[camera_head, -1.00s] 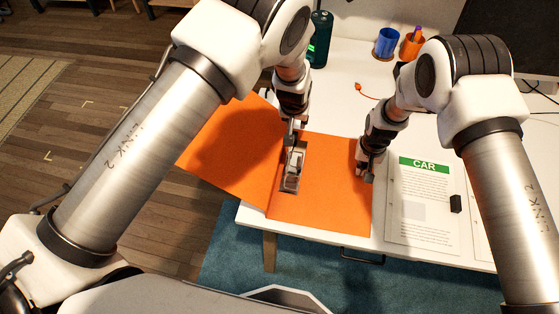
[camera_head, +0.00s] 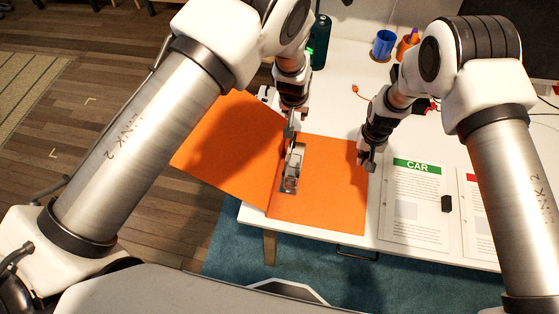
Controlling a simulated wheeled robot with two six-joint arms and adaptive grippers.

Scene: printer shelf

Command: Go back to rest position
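An open orange binder (camera_head: 318,205) lies at the front left of the white table, its left cover sticking out past the table's edge. Its metal ring mechanism (camera_head: 292,172) shows near the spine. My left gripper (camera_head: 290,133) points down over the binder, just behind the mechanism; nothing is clearly seen in it. My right gripper (camera_head: 367,163) hangs at the binder's right edge, and I cannot tell whether it touches. The fingers of both are too small to tell if open or shut.
A white sheet headed CAR (camera_head: 412,210) lies right of the binder, with a small black block (camera_head: 447,204) at its edge and another sheet (camera_head: 474,215) beyond. A blue cup (camera_head: 383,45), an orange cup (camera_head: 407,46) and a dark green cylinder (camera_head: 320,42) stand at the back.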

